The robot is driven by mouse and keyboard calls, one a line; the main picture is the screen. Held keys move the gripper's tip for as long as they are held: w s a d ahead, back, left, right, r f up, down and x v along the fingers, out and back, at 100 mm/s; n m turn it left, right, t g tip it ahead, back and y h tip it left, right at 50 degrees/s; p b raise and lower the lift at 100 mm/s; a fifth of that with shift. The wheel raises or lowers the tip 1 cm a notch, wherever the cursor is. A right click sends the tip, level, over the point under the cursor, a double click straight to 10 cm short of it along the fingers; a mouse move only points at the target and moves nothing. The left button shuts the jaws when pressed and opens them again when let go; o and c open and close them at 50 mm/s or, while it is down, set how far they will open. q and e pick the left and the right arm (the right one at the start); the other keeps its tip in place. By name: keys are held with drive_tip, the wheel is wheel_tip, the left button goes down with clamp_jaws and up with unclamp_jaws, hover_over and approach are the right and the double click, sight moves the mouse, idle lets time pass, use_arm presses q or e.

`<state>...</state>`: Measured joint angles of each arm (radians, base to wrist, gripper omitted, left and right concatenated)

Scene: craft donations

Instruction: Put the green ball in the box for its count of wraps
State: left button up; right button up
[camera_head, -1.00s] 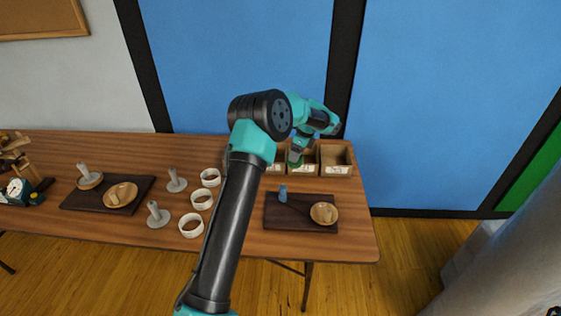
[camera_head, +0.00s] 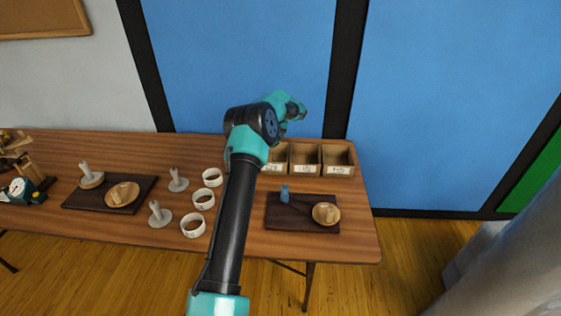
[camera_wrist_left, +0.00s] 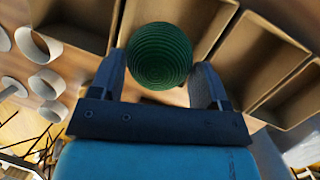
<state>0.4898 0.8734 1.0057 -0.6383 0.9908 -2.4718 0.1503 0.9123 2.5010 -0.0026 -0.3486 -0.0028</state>
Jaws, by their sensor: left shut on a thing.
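The green ball (camera_wrist_left: 160,55), ridged with wound rings, is between the fingers of my left gripper (camera_wrist_left: 162,78) in the left wrist view. The gripper is shut on it, above the row of boxes. In the head view, my own arm hides the ball and fingers. Three wooden boxes show in the head view: a left one (camera_head: 275,168), a middle one (camera_head: 305,169) and a right one (camera_head: 341,170). They have pale front labels, too small to read surely. The arm may hide more boxes to the left. My right gripper is not in view.
White rings (camera_head: 193,225) and grey pegs (camera_head: 160,215) stand left of the arm. Another dark board (camera_head: 141,192) lies farther left. The table's right front corner is clear.

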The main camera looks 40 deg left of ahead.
use_arm(q)
drive_tip(key=shift+a+m, duration=0.7)
drive_tip(key=shift+a, duration=0.2)
drive_tip(key=shift+f, duration=3)
drive_tip(key=o, duration=1)
drive_tip(key=shift+r, duration=0.1)
drive_tip(key=v, duration=1.7)
drive_tip(key=shift+s+r, duration=0.1)
drive_tip(key=shift+s, duration=0.15)
